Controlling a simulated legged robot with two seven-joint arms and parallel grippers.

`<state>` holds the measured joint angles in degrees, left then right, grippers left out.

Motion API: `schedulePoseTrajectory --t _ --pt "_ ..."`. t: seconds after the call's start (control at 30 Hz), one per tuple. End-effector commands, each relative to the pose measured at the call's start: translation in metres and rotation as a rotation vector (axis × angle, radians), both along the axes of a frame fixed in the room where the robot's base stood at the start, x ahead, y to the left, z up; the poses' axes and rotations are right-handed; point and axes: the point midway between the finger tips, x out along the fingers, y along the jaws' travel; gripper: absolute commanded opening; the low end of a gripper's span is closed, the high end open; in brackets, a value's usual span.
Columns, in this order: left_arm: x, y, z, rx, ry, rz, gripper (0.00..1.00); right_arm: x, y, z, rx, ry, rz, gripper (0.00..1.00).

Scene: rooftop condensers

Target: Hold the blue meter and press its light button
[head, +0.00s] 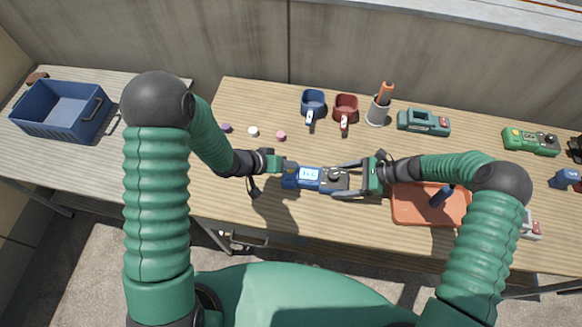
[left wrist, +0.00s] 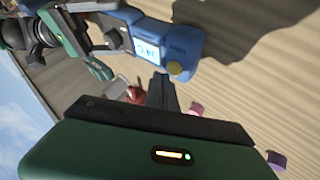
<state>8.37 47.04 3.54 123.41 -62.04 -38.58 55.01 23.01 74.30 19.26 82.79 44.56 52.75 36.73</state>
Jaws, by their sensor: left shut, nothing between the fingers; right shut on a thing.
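The blue meter (head: 308,177) is held above the table, its pale lit display facing up. My right gripper (head: 342,180) is shut on its dark right end. In the left wrist view the meter (left wrist: 181,46) shows its lit display and a round yellow button on its blue end. My left gripper (head: 283,167) is shut and empty at the meter's left end. In the left wrist view its dark fingertips (left wrist: 161,90) are close to the blue end, just beside the yellow button. I cannot tell whether they touch the meter.
Blue mug (head: 312,101), red mug (head: 345,107), a holder (head: 377,113) and a teal device (head: 424,122) stand behind. An orange tray (head: 408,215) lies under my right arm. A green meter (head: 531,142) is at right. A blue crate (head: 62,110) stands on the left table.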

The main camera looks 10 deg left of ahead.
Motion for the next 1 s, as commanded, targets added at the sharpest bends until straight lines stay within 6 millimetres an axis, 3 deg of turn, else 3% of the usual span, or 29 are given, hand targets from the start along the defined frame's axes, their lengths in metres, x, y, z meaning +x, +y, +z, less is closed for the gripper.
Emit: schedulePoseTrajectory --t 0.17,0.6,0.87,0.9,1.0 --pt "0.001 0.000 0.006 0.000 -0.003 -0.001 0.00 0.001 0.000 0.000 -0.001 -0.002 -0.002 0.42" --pt "0.001 0.000 0.057 -0.001 -0.004 0.000 0.00 0.001 0.000 0.000 -0.001 -0.001 -0.002 0.42" --pt "0.000 0.000 0.060 0.000 0.000 0.000 0.00 0.001 0.000 0.000 -0.001 -0.001 -0.002 0.42" --pt "0.000 0.000 0.060 0.000 0.000 0.000 0.00 0.001 0.000 0.000 -0.001 -0.001 -0.002 0.81" --pt "0.000 0.000 0.060 0.000 -0.001 0.001 0.00 0.001 0.000 0.000 -0.001 -0.001 -0.002 0.94"
